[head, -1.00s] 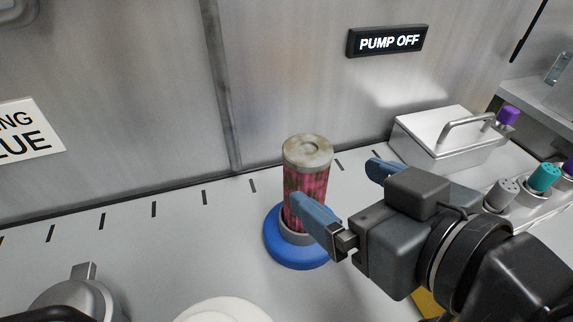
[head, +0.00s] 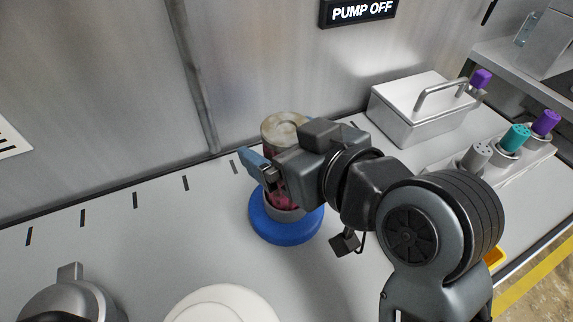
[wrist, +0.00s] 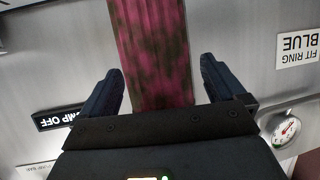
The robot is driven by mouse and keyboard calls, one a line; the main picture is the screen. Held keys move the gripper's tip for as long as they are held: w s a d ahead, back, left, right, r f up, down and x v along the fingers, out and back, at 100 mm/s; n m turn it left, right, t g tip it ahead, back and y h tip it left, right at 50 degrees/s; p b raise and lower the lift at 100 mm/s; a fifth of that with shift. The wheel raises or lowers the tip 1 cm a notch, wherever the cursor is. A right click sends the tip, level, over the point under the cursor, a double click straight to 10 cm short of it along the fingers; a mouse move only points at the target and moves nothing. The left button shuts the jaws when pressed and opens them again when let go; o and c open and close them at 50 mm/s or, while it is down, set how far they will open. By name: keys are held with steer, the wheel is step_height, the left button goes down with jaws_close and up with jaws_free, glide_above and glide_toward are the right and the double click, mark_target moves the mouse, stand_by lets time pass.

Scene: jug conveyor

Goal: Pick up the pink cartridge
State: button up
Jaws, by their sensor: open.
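The pink cartridge (head: 285,127) stands upright in a grey collar on a blue round base (head: 285,232). It has a pale, worn top cap and dark blotches, and my gripper hides much of its middle in the head view. In the wrist view the cartridge (wrist: 152,50) runs between my two blue fingers, with a gap on each side. My gripper (wrist: 160,88) is open around the cartridge and holds nothing.
A silver lidded box (head: 425,112) stands at the back right. A rack with grey, teal and purple capped cartridges (head: 515,138) is at the right. A white round thing (head: 222,305) and a grey jug (head: 70,300) stand in front. A "PUMP OFF" sign (head: 360,10) hangs on the wall.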

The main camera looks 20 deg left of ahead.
steer(key=shift+c, duration=0.5)
steer(key=c, duration=1.3)
